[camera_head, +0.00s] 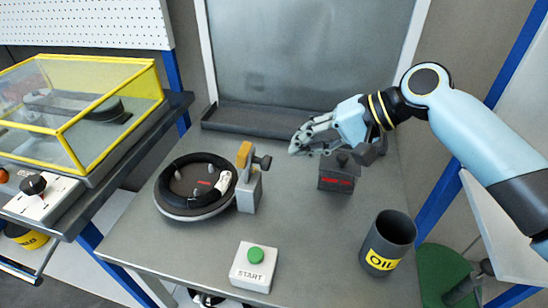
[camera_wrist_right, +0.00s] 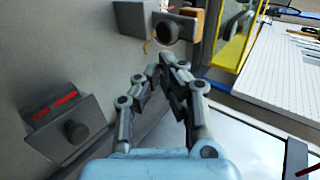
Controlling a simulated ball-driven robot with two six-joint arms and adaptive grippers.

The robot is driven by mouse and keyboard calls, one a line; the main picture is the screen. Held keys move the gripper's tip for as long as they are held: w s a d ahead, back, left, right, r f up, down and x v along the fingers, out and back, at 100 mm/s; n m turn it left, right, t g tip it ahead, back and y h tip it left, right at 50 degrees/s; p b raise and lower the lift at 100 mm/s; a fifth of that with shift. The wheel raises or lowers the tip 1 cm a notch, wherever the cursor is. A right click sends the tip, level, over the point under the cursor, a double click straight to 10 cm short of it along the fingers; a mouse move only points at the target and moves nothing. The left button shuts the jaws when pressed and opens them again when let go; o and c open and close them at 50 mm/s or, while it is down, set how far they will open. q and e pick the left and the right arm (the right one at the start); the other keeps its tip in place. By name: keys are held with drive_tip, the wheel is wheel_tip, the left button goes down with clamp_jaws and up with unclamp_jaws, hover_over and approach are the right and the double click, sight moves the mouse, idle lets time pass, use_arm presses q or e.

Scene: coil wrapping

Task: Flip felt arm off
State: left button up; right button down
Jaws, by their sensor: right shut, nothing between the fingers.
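The felt arm (camera_head: 244,155) looks like a tan-orange block on top of a grey post with a dark knob, just right of the black coil (camera_head: 168,205). In the right wrist view the tan piece (camera_wrist_right: 192,20) shows at the top, partly behind a dark round knob (camera_wrist_right: 167,32). The coil lies on a round turntable with small pegs, a white label on its right side. My right gripper (camera_head: 296,147) is shut and empty, above the table to the right of the felt arm and apart from it. It also shows in the right wrist view (camera_wrist_right: 172,62). My left gripper is out of view.
A grey box with a red slot (camera_head: 336,183) and a knob stands under my right wrist. A dark OIL cup (camera_head: 389,243) is at the front right. A START box with a green button (camera_head: 253,267) is at the front. A yellow-framed clear case (camera_head: 80,110) stands left.

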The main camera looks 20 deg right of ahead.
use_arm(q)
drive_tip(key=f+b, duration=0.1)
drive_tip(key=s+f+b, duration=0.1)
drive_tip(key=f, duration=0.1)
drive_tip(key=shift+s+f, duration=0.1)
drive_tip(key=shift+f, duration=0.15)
use_arm(e)
drive_tip(key=w+a, duration=0.2)
drive_tip(key=a, duration=0.1)
drive_tip(key=w+a, duration=0.1)
drive_tip(key=shift+a+f, duration=0.25)
drive_tip(key=shift+w, duration=0.1)
